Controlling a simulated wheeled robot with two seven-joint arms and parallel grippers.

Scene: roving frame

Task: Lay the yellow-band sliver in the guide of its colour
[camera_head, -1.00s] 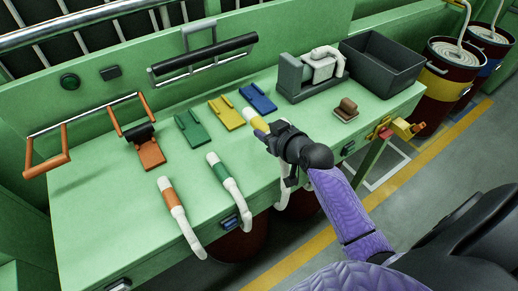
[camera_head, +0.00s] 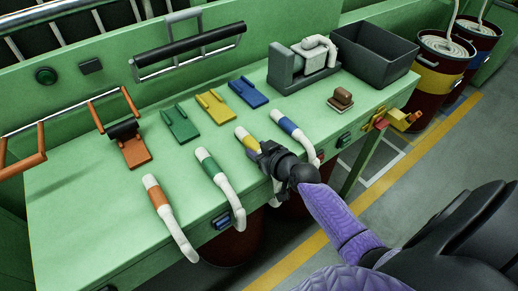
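The yellow-band sliver (camera_head: 248,139) is a white tube with a yellow band near its end, on or just above the green bench towards its front edge. My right gripper (camera_head: 264,154) is shut around it just behind the band; the fingers partly hide it. Its white tail (camera_head: 278,190) hangs below the gripper at the bench edge. The yellow guide (camera_head: 216,108) lies on the bench up and left of the sliver's tip, apart from it, with nothing in it. My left gripper is not in view.
The blue-band sliver (camera_head: 288,126) lies close right of my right gripper, the green-band sliver (camera_head: 207,166) to its left, and the orange-band sliver (camera_head: 158,197) farther left. Green (camera_head: 180,125), blue (camera_head: 248,94) and orange (camera_head: 135,152) guides stand behind. A grey bin (camera_head: 372,60) is at back right.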

